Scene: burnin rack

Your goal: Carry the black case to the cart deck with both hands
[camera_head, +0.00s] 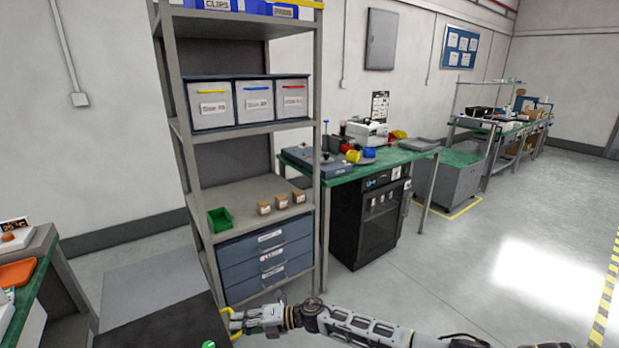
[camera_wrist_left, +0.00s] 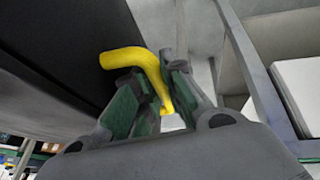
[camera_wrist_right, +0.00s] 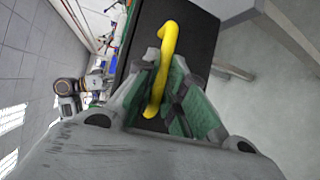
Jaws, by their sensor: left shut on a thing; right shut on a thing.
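The black case (camera_head: 150,325) shows its dark flat top at the bottom of the head view, cut off by the lower edge. My right gripper (camera_head: 238,321) is shut on the yellow handle at the case's right side. In the right wrist view the yellow handle (camera_wrist_right: 163,65) runs between the green-padded fingers, with the dark case (camera_wrist_right: 190,30) beyond. My left gripper (camera_wrist_left: 158,95) is shut on another yellow handle (camera_wrist_left: 130,60) beside the dark case wall (camera_wrist_left: 60,55). I cannot tell for certain which surface is the cart deck.
A grey shelf rack (camera_head: 318,200) with bins and drawers stands just ahead. A flat grey surface (camera_head: 150,275) lies beyond the case. A green-topped workbench (camera_head: 345,172) is right of the rack; a grey cabinet (camera_head: 455,180) stands farther right. Open floor (camera_head: 490,270) is at right. A bench (camera_head: 45,290) is at left.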

